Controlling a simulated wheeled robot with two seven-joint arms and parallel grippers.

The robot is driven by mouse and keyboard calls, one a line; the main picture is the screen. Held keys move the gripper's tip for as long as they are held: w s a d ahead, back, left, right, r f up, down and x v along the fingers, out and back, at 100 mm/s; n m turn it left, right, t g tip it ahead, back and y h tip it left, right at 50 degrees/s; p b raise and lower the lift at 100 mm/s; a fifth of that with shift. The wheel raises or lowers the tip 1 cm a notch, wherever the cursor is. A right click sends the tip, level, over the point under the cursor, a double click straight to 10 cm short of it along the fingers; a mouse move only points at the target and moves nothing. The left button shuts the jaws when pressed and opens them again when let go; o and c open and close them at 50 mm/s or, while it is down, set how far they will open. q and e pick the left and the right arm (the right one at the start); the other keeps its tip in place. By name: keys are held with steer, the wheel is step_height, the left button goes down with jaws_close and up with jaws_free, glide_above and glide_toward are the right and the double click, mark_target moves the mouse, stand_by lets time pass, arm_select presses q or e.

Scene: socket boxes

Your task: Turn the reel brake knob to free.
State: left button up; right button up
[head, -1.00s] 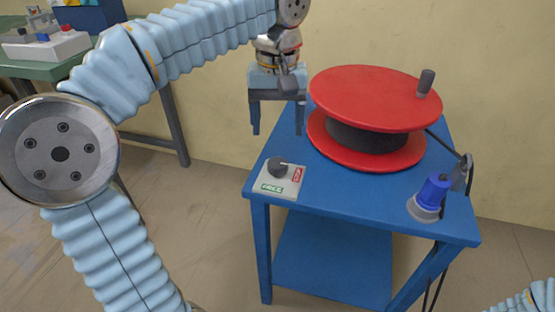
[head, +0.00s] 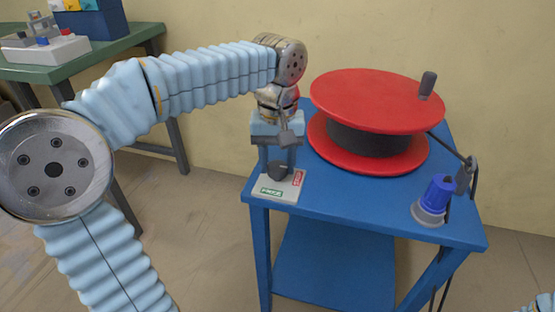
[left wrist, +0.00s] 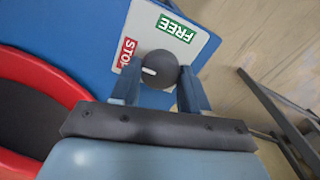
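The brake knob (head: 278,170) is a dark round knob on a small pale plate (head: 289,188) at the front left corner of the blue table. In the left wrist view, the knob (left wrist: 158,69) has a white mark on the side towards the red STOP label (left wrist: 126,53). The green FREE label (left wrist: 175,28) lies farther along the plate. My left gripper (head: 278,168) points down over the plate, with one finger on each side of the knob. Its fingers appear to touch the knob's sides. My right gripper is not in view.
A red reel (head: 376,100) with a dark core stands behind and right of the knob. A blue plug (head: 435,195) with a cable is at the table's right edge. A green bench (head: 110,55) with boxes stands at the back left.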

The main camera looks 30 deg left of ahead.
arm_select(q)
steer(key=c, duration=0.5)
steer(key=shift+m, duration=0.3)
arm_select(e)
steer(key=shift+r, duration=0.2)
arm_select(q)
steer(key=m+p, duration=0.2)
steer(key=shift+r+m, duration=0.15)
steer(key=shift+m, duration=0.15)
steer(key=m+p, duration=0.2)
steer(key=m, duration=0.2)
steer(key=shift+m, duration=0.3)
steer(key=m+p, duration=0.2)
steer(key=m, duration=0.3)
steer(key=m+p, duration=0.1)
steer(key=m, duration=0.4)
steer(key=shift+d, duration=0.1)
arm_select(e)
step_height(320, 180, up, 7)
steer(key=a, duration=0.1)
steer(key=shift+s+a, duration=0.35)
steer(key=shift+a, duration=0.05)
arm_select(q)
steer(key=shift+p, duration=0.3)
